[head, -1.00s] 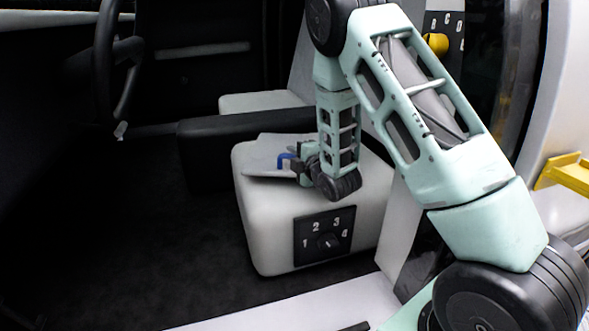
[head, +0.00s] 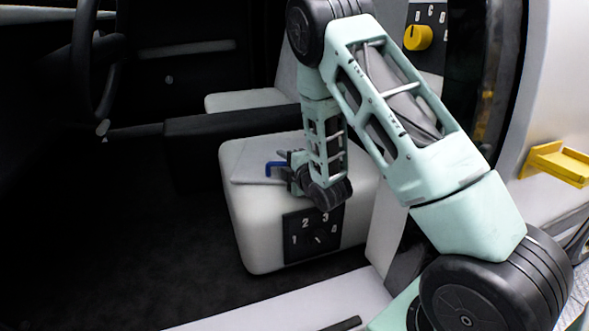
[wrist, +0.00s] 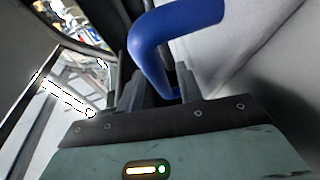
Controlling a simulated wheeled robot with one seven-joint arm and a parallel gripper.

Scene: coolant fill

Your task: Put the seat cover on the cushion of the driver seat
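The seat cover (head: 250,172) is a thin light grey sheet with a blue handle (head: 272,166). It lies on top of the white cushion of the driver seat (head: 246,225), over its left part, and looks about flat. My gripper (head: 289,171) is at the handle, low over the cushion. In the wrist view the blue handle (wrist: 160,50) passes down between my two dark fingers (wrist: 158,90), which look closed around it. My arm hides the right and back parts of the cushion, so I cannot see how far the cover reaches there.
A black panel with a numbered dial (head: 313,236) is on the cushion's front side. A black console (head: 230,122) lies behind, with another light seat (head: 250,100) beyond. The steering wheel (head: 88,60) is at upper left. A yellow knob (head: 418,38) and yellow bracket (head: 556,163) are at right.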

